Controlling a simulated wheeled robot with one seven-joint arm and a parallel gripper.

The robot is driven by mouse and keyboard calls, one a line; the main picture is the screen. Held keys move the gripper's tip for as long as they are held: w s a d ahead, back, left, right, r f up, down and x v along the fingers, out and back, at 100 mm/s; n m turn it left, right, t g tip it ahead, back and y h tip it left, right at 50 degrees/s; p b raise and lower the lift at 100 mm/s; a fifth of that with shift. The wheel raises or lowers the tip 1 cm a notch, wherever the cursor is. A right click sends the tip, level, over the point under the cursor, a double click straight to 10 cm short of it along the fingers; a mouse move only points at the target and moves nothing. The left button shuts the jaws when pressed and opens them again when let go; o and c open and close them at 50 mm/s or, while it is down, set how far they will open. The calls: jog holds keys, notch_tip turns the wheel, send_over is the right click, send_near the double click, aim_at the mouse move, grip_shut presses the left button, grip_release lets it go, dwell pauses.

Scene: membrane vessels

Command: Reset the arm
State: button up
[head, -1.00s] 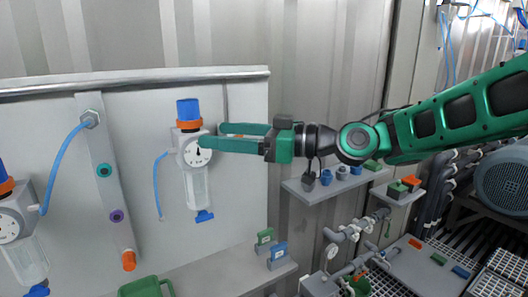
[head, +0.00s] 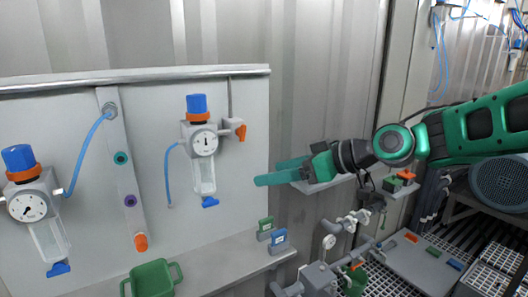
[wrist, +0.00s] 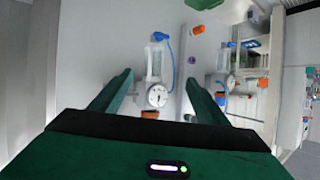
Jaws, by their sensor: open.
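My green gripper (head: 276,172) is open and empty in the head view. It hangs in free air to the right of the panel's right vessel, apart from it and in front of the corrugated wall. In the wrist view the two fingers of my gripper (wrist: 160,88) stand wide apart with nothing held between them. The right vessel (head: 203,145), with a blue cap, orange collar and round gauge, is mounted upright on the panel. It also shows beyond the fingers in the wrist view (wrist: 154,65).
A second vessel (head: 38,205) is on the panel's left. An orange valve handle (head: 241,132) sits right of the right vessel. A green tub (head: 151,280), a green block (head: 265,226) and a blue block (head: 279,238) rest on the ledge below. Grey pipes (head: 330,255) stand lower right.

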jog(key=s+d+f+m+h, duration=0.2)
jog(key=d+f+m+h, duration=0.15)
jog(key=d, duration=0.45)
jog(key=s+d+f+m+g+h, duration=0.1)
jog(key=s+d+f+m+h, duration=0.1)
jog(key=d+f, duration=0.35)
jog(key=s+d+f+m+h, duration=0.2)
jog(key=d+h, duration=0.1)
jog(key=d, duration=0.6)
jog(key=s+d+f+m+g+h, duration=0.1)
jog(key=s+d+m, duration=0.4)
jog(key=s, duration=0.6)
jog(key=s+d+f+m+g+h, duration=0.2)
jog(key=s+d+f+m+g, duration=0.2)
jog(key=s+d, duration=0.6)
jog(key=shift+s+f+m, duration=0.35)
jog(key=shift+s+m, duration=0.3)
jog(key=shift+s, duration=0.2)
